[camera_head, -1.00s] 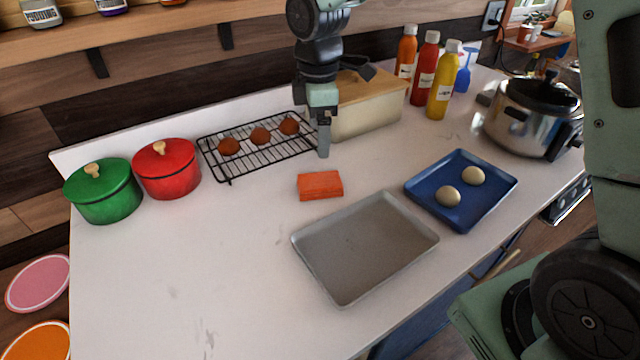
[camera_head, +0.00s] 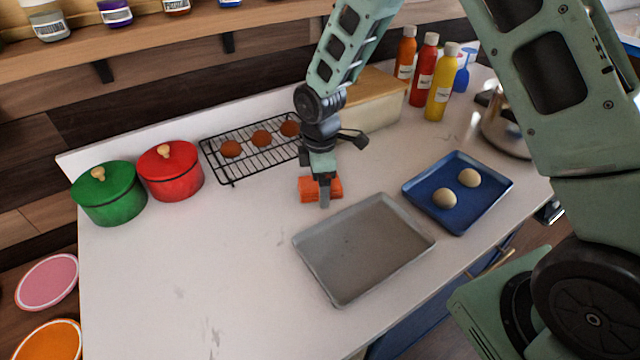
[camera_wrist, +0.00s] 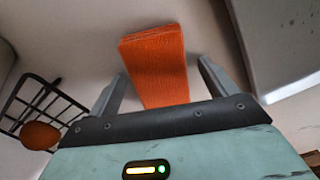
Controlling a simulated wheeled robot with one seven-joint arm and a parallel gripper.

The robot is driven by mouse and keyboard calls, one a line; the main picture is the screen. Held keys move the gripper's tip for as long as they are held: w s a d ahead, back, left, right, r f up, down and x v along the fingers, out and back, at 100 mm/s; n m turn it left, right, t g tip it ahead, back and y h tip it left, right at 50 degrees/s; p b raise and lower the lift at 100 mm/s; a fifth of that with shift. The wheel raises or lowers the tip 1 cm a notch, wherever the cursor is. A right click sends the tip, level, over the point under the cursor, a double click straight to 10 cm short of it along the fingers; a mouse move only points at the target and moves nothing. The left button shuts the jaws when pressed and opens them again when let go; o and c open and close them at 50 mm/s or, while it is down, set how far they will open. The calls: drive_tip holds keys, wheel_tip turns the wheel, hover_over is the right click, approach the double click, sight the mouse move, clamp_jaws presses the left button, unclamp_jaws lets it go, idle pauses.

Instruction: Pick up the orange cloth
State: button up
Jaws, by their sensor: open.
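The orange cloth (camera_head: 306,190) is a small folded block lying on the white counter, behind the grey tray. In the head view my gripper hangs over it and hides its middle. The cloth also shows in the wrist view (camera_wrist: 155,62), ahead of and partly between the two fingers. My gripper (camera_head: 324,200) points downward and is open. In the wrist view its fingers (camera_wrist: 160,78) stand apart on either side of the cloth's near end, with gaps at both sides. I cannot tell how high the fingertips are above the counter.
A grey tray (camera_head: 365,250) lies close in front of the cloth. A wire rack (camera_head: 235,170) with brown buns is behind left, and a beige bin (camera_head: 375,115) behind. A blue tray (camera_head: 470,205) with two pale balls is right. The counter's front left is clear.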

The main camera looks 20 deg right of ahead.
drive_tip(key=c, duration=1.2)
drive_tip(key=shift+o, duration=0.2)
wheel_tip(320, 180, up, 10)
drive_tip(key=b, duration=0.1)
drive_tip(key=shift+b, duration=0.4)
drive_tip(key=o, duration=0.4)
drive_tip(key=shift+c, duration=1.2)
